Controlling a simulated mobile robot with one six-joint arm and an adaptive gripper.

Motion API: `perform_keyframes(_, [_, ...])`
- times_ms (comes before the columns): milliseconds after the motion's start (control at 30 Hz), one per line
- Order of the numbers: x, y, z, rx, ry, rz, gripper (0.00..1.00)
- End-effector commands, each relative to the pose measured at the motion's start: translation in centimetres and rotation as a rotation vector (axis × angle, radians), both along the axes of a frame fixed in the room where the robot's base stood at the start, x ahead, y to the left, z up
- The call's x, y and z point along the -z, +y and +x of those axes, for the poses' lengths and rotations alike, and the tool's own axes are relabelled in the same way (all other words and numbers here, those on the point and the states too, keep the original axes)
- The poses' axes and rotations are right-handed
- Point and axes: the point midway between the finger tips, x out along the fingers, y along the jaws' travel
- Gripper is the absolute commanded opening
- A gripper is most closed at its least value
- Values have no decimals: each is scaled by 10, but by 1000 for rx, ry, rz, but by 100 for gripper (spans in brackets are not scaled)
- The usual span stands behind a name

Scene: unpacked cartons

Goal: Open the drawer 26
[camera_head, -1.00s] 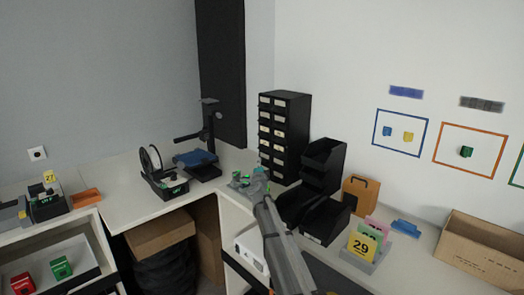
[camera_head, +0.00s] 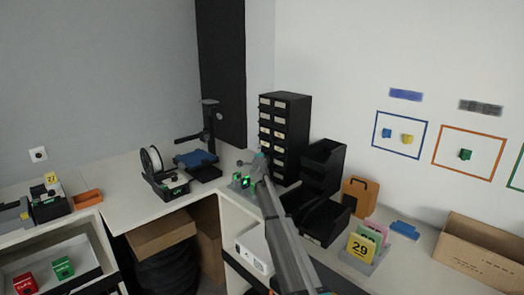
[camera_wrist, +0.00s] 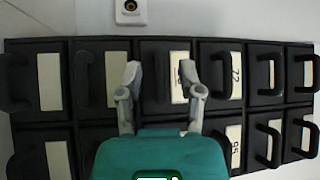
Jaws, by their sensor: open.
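A black drawer cabinet (camera_head: 284,135) with two columns of small labelled drawers stands in the corner of the worktop. In the wrist view its drawer fronts (camera_wrist: 90,122) lie sideways, each with a black handle and a pale label. One label (camera_wrist: 236,75) looks like 72 and another (camera_wrist: 233,147) like 95; I cannot surely read 26 on any. My gripper (camera_wrist: 160,76) is open in front of the fronts, its two fingers either side of one drawer's handle area. Contact cannot be told.
Black open bins (camera_head: 325,220) stand right of the cabinet, close to my arm. A spool holder (camera_head: 165,180) and a blue-topped device (camera_head: 195,158) stand left. Number cards (camera_head: 360,247) and a cardboard box (camera_head: 480,248) are at the right. White worktop (camera_head: 125,205) is free at left.

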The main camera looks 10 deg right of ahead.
Motion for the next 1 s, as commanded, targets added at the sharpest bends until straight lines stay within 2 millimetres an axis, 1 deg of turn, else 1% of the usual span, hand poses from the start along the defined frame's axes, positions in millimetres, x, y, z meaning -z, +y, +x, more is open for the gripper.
perform_keyframes(33, [-1, -1, 6, 0, 0, 0, 48])
perform_keyframes(167, [-2, -2, 12, 0, 0, 0, 48])
perform_keyframes(533, [-2, -3, 13, 0, 0, 0, 48])
perform_keyframes(667, [-2, -3, 13, 0, 0, 0, 24])
perform_keyframes(700, [-2, -2, 13, 0, 0, 0, 17])
perform_keyframes(800, [-2, -2, 13, 0, 0, 0, 0])
perform_keyframes(1000, [-2, -2, 13, 0, 0, 0, 0])
